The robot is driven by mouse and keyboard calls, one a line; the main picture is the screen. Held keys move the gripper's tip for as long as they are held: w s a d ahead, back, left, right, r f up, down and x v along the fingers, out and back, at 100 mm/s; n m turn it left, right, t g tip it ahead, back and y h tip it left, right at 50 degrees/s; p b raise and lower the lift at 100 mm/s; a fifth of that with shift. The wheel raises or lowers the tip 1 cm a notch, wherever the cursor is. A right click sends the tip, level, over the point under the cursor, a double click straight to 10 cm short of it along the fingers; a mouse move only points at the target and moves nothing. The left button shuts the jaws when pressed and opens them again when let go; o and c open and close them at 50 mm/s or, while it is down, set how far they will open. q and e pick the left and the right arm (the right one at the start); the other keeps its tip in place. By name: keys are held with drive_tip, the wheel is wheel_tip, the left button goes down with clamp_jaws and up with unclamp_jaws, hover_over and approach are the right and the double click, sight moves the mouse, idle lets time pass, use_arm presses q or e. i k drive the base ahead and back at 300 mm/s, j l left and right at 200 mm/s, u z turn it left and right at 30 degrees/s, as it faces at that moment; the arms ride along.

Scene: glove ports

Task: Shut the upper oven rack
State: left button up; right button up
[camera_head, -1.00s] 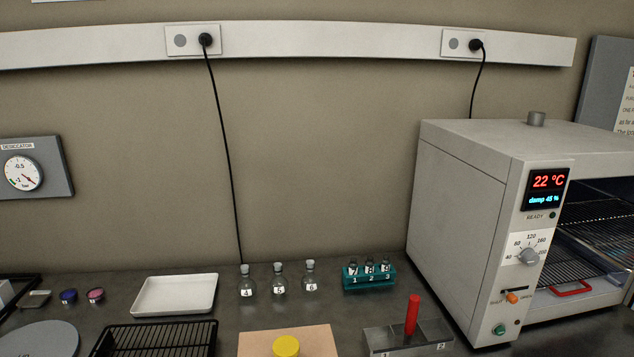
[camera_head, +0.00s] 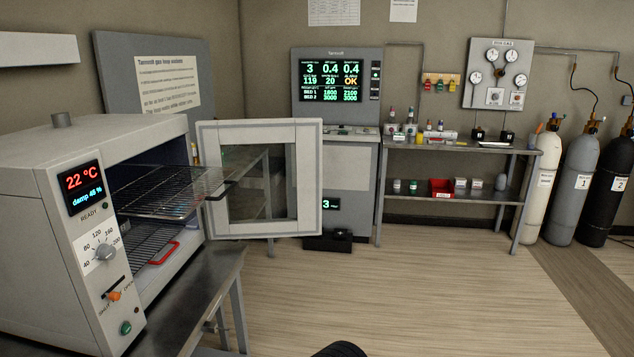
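The oven (camera_head: 28,205) stands at the left with its door (camera_head: 209,180) swung wide open to the right. The upper oven rack (camera_head: 165,198) is a wire shelf that sticks out of the oven's front opening, its dark handle (camera_head: 219,192) at the outer end. The lower rack (camera_head: 140,242) sits below it, further in, with a red handle (camera_head: 164,254). The oven display reads 22 °C and damp 45 %. Neither of my grippers shows in the head view.
The oven stands on a dark metal bench (camera_head: 205,290). A tall console (camera_head: 340,95) is behind the door. A metal shelf table (camera_head: 455,150) with bottles and gas cylinders (camera_head: 572,190) stand at the right. The wooden floor (camera_head: 400,290) in the middle is clear.

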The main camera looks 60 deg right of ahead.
sight(207, 197)
drive_tip(key=z, duration=1.35)
drive_tip(key=i+l+u, duration=0.3)
drive_tip(key=i+j, duration=0.05)
drive_tip(key=i, duration=0.1)
